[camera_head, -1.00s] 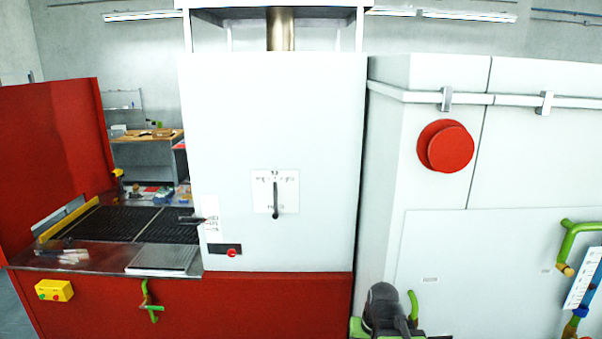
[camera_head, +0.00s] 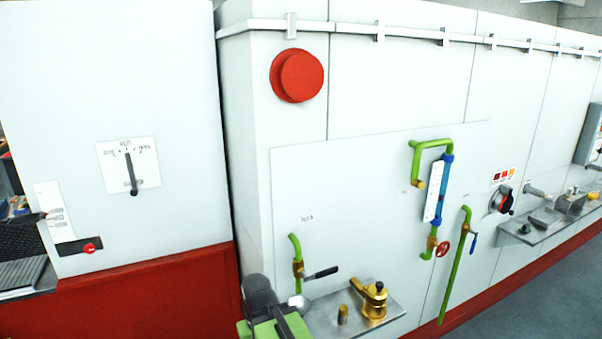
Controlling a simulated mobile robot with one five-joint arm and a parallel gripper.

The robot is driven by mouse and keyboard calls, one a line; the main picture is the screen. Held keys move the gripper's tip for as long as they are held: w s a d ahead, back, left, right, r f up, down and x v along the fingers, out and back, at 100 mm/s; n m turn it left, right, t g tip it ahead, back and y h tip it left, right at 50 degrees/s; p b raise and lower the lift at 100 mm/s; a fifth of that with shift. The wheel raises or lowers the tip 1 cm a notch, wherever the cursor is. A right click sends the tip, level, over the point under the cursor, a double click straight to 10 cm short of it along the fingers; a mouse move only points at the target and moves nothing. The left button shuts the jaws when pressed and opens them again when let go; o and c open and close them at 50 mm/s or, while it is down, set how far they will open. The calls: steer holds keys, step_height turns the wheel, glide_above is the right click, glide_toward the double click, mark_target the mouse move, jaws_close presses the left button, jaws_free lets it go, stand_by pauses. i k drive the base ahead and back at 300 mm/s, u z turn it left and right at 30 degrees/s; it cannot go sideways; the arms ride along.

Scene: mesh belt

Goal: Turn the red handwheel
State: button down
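The small red handwheel (camera_head: 442,250) is on the right half of the picture. It sits at the lower end of a pipe run with a green bend and a blue section (camera_head: 440,190), beside a white scale plate (camera_head: 433,192). The wheel shows small and at an angle, and nothing covers it. A dark grey and green part (camera_head: 268,312) stands at the bottom edge, left of the wheel and well apart from it. It may be part of my arm. No gripper fingertips can be made out.
A large red disc (camera_head: 298,76) is on the pale wall. A green pipe with a black lever (camera_head: 320,273) and a metal shelf with a brass fitting (camera_head: 370,300) are left of the handwheel. Another green pipe (camera_head: 457,265) stands just right of it. Grey floor (camera_head: 540,300) is free at right.

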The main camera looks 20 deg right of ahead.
mark_target(439, 247)
steer(key=z, duration=1.05)
